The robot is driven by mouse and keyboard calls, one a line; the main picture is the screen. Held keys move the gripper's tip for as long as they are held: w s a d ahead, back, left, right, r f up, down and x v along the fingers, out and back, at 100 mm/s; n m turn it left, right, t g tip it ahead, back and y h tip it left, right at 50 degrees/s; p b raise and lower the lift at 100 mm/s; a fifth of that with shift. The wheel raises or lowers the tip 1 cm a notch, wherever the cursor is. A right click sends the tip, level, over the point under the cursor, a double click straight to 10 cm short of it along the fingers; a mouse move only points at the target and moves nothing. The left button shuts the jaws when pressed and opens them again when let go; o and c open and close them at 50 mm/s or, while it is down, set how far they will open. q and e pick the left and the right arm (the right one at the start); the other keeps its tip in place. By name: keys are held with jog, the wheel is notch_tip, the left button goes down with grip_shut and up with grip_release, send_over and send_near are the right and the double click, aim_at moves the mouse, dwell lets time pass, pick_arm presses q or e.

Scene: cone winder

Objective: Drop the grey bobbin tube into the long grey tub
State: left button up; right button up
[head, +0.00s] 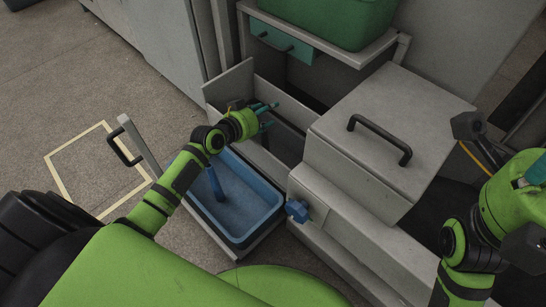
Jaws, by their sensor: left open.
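My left gripper (267,116) is open, its teal fingers apart, above a long grey open-topped trough (257,153). This trough may be the long grey tub; I cannot be sure. I see nothing between the fingers. I cannot make out a grey bobbin tube; the trough's inside is dark and partly hidden by my gripper. A blue tube (216,186) leans in a blue tray (238,230), below and left of the gripper. Part of my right gripper (534,172) shows at the right edge, cut off, and its fingers cannot be judged.
The blue tray sits in a pulled-out drawer with a dark handle (124,149). A grey cabinet with a lid handle (380,138) and a blue knob (297,211) stands right of the trough. A green crate (335,22) sits on a shelf behind.

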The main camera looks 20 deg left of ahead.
pick_arm(q)
notch_tip(320, 180, up, 9)
dwell(0.3)
jog(key=shift+s+f, duration=0.1)
jog(key=shift+f, duration=0.1)
